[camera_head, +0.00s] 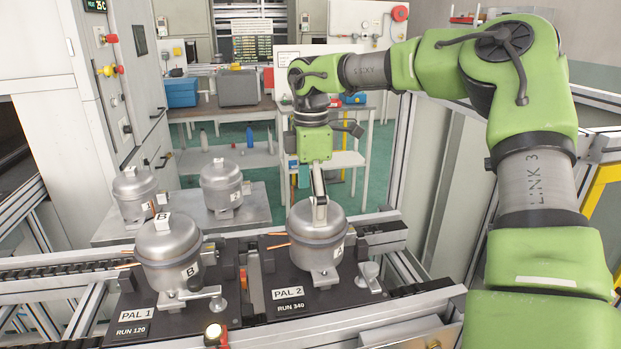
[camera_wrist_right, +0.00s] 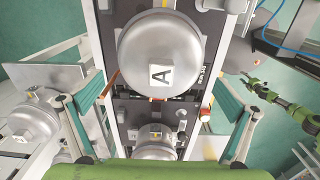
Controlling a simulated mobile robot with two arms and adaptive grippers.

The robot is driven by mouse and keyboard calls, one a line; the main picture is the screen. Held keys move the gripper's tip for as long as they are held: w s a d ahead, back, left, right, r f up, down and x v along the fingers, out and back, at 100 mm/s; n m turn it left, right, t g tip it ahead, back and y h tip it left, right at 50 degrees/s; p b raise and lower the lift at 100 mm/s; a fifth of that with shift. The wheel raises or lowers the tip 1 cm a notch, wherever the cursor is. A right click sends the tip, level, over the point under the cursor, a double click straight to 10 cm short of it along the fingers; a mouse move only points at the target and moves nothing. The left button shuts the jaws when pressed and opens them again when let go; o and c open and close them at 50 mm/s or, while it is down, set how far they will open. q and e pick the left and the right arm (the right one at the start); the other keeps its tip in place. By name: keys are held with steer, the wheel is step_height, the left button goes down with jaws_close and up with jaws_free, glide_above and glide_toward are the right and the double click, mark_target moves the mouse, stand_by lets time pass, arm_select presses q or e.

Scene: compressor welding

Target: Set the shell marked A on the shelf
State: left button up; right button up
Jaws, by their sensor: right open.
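The shell marked A (camera_head: 318,236) is a grey metal canister standing upright on the pallet PAL 2 (camera_head: 345,293). In the right wrist view, shell A (camera_wrist_right: 160,42) shows from above with its white A label. My right gripper (camera_head: 319,200) is over shell A, pointing down, with a finger in front of its top; contact cannot be told. In the wrist view its jaws (camera_wrist_right: 156,104) are wide apart with nothing clamped. The shelf (camera_head: 258,218) is the grey slab behind the pallets. My left gripper (camera_wrist_right: 257,88) appears small at the wrist view's right, its jaws unclear.
A shell marked B (camera_head: 168,255) stands on PAL 1 (camera_head: 130,325), left of shell A. Two more shells (camera_head: 221,185) (camera_head: 134,195) stand on the shelf, at its left and middle. The shelf's right part looks bare. A white cabinet (camera_head: 120,90) stands at left.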

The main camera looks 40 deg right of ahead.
step_height(320, 180, down, 5)
steer(key=shift+f+p, duration=0.2)
steer(key=shift+p, duration=0.1)
steer(key=shift+f, duration=0.55)
steer(key=c, duration=1)
steer(key=o, duration=0.6)
steer(key=shift+r, duration=0.1)
steer(key=c, duration=0.9)
arm_select(q)
steer(key=shift+w+d+r, duration=0.25)
steer(key=shift+w, duration=0.2)
steer(key=shift+w+d+r, duration=0.2)
steer(key=shift+w, duration=0.2)
steer(key=shift+r, duration=0.2)
arm_select(e)
steer(key=shift+r, duration=0.4)
